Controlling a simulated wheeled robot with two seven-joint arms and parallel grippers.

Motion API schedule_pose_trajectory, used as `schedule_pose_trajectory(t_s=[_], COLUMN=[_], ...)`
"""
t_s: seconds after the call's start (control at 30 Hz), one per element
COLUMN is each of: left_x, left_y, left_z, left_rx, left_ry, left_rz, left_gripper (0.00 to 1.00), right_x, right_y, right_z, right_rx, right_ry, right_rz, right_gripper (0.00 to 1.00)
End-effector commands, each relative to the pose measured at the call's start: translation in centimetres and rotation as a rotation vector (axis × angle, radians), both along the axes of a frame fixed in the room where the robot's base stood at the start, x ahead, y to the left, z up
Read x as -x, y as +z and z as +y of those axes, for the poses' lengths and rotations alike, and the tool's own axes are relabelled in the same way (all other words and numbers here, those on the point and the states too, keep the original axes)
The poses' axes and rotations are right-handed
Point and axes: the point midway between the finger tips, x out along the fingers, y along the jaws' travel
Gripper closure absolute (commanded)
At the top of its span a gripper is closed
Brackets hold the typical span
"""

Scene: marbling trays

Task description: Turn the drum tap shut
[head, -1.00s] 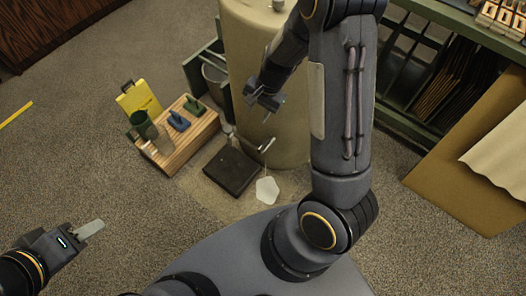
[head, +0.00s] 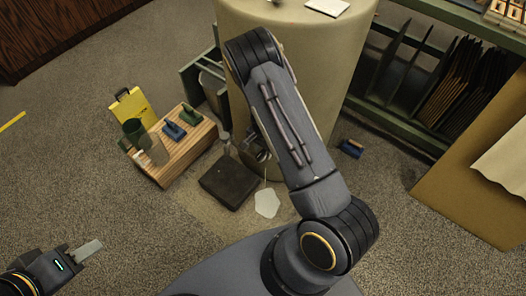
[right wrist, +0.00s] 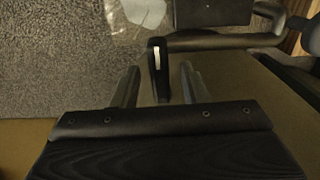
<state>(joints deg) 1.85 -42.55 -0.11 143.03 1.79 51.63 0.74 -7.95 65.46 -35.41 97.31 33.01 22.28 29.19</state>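The drum (head: 325,75) is a large beige cylinder at the top centre of the head view. My right arm covers part of its front, and the tap is mostly hidden there. In the right wrist view, a black lever with a white stripe (right wrist: 157,72), apparently the tap handle, stands between the fingers of my right gripper (right wrist: 158,88). The fingers are apart, one on each side, with visible gaps to the lever. A grey pipe (right wrist: 225,43) runs behind it. My left gripper (head: 88,250) is away at lower left; its finger gap cannot be made out.
A dark slab (head: 229,178) and a pale patch (head: 267,203) lie on the floor before the drum. A blue object (head: 351,148) lies right of the drum, near a green rack (head: 395,128).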

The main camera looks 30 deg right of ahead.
Motion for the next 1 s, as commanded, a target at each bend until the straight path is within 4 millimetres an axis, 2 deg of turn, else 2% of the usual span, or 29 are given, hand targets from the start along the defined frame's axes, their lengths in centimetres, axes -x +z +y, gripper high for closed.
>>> schedule_pose_trajectory(t_s=[0.3,0.6,1.0], left_x=[0.0,0.01,0.0], left_y=[-0.07,-0.08,-0.21], left_z=[0.0,0.0,0.0], left_rx=[0.0,0.0,0.0], left_ry=[0.0,0.0,0.0], left_rz=[0.0,0.0,0.0], left_gripper=[0.64,0.64,0.64], right_x=[0.01,0.02,0.02], right_y=[-0.3,-0.29,-0.32], right_z=[0.02,0.01,0.01], right_rx=[0.0,0.0,-0.001], right_ry=[0.001,0.001,0.063], right_rz=[0.0,0.0,-0.001], right_gripper=[0.61,1.0,1.0])
